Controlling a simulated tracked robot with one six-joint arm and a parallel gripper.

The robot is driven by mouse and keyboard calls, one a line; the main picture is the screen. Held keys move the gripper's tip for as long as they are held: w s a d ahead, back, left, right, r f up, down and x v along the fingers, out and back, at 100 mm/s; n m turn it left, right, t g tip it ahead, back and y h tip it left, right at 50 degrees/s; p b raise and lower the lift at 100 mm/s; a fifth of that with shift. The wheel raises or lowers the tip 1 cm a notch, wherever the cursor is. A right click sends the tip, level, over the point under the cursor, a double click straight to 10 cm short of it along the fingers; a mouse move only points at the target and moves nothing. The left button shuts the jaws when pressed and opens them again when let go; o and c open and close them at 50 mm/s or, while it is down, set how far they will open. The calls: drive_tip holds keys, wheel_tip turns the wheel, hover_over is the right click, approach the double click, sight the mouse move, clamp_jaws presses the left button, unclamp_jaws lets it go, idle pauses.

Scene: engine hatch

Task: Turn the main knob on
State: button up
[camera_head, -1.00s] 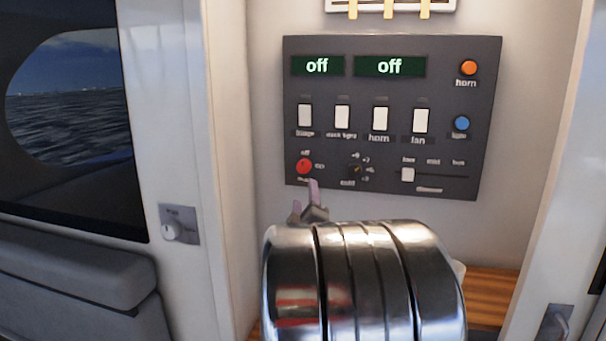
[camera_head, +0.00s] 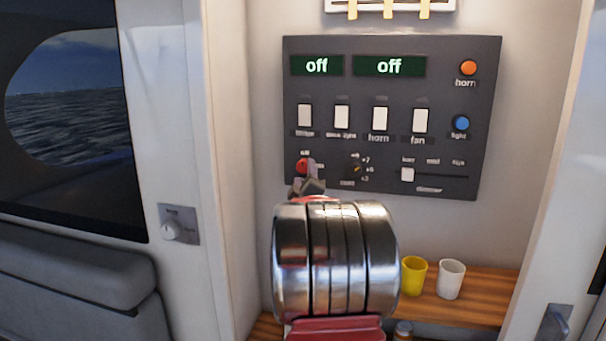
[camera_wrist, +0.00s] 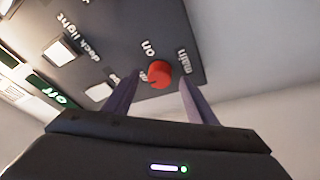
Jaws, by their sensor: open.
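The main knob is a round red knob (camera_head: 302,166) at the lower left of the dark control panel (camera_head: 395,85). My gripper (camera_head: 307,177) is in front of it and hides its lower right part in the head view.
Right of the knob are a small rotary dial (camera_head: 356,169) and a dimmer slider (camera_head: 408,174). White switches (camera_head: 380,118) sit above. A yellow cup (camera_head: 413,276) and a white cup (camera_head: 450,279) stand on the wooden shelf (camera_head: 485,298). A wall knob (camera_head: 171,231) is at left.

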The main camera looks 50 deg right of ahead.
drive_tip(key=shift+x, duration=1)
drive_tip(key=shift+c, duration=0.3)
